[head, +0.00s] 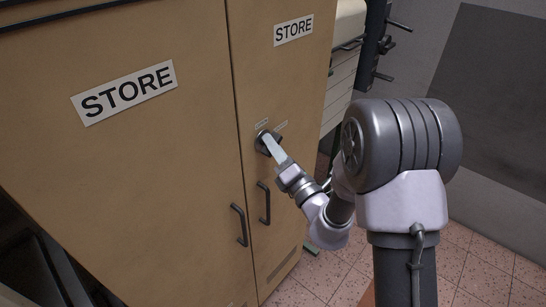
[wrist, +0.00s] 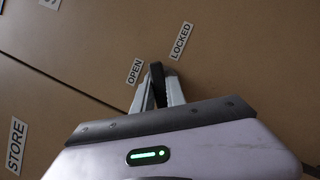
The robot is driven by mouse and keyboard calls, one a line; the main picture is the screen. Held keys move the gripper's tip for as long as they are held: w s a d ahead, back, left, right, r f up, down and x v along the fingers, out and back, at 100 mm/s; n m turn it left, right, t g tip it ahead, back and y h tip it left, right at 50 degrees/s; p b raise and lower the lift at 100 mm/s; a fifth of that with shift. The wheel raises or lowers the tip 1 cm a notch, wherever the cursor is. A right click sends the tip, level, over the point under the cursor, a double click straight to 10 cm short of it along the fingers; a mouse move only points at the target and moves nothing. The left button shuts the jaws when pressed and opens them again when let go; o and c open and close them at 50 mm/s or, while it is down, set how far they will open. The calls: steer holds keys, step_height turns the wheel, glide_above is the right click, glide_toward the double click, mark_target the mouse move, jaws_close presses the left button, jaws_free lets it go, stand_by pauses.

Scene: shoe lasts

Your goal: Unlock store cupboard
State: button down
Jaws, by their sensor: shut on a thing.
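The store cupboard (head: 130,175) is tan with two closed doors, each with a STORE sign. A dark lock knob (head: 262,137) sits on the right door, above the handles. My gripper (head: 271,145) is at the knob. In the wrist view my gripper (wrist: 158,92) is shut on the dark knob (wrist: 156,70), whose tip shows between the fingers. An OPEN label (wrist: 135,72) lies just left of the tip, and a LOCKED label (wrist: 180,41) lies up and right. The tip points between the labels, nearer OPEN. The fingers hide most of the knob.
Two dark bar handles, the left one (head: 239,225) and the right one (head: 264,203), stick out below the lock. A pale drawer unit (head: 341,85) and a dark rack (head: 375,45) stand right of the cupboard. Tiled floor (head: 470,265) is clear at right.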

steer(key=n+y+b, duration=0.1)
steer(key=n+b, duration=0.1)
steer(key=n+y+b, duration=0.1)
steer(key=n+b, duration=0.1)
steer(key=n, duration=0.1)
steer(key=n+y+b, duration=0.1)
steer(key=n+b, duration=0.1)
steer(key=shift+f+g+y+b, duration=0.25)
steer(key=shift+g+y+b, duration=0.05)
steer(key=shift+g+b, duration=0.1)
steer(key=n+g+y+b, duration=0.1)
steer(key=n+b, duration=0.1)
steer(key=n+y+b, duration=0.1)
steer(key=n+b, duration=0.1)
steer(key=n, duration=0.1)
steer(key=shift+r+n+g, duration=0.1)
steer(key=shift+n+g, duration=0.2)
steer(key=shift+g, duration=0.1)
steer(key=shift+r+n+g+y+b, duration=0.15)
steer(key=shift+n+g+y+b, duration=0.15)
steer(key=shift+n+y+b, duration=0.55)
steer(key=shift+n+h, duration=0.35)
steer(key=shift+n, duration=0.1)
steer(key=c, duration=1.4)
jaws_free()
steer(key=shift+o, duration=0.2)
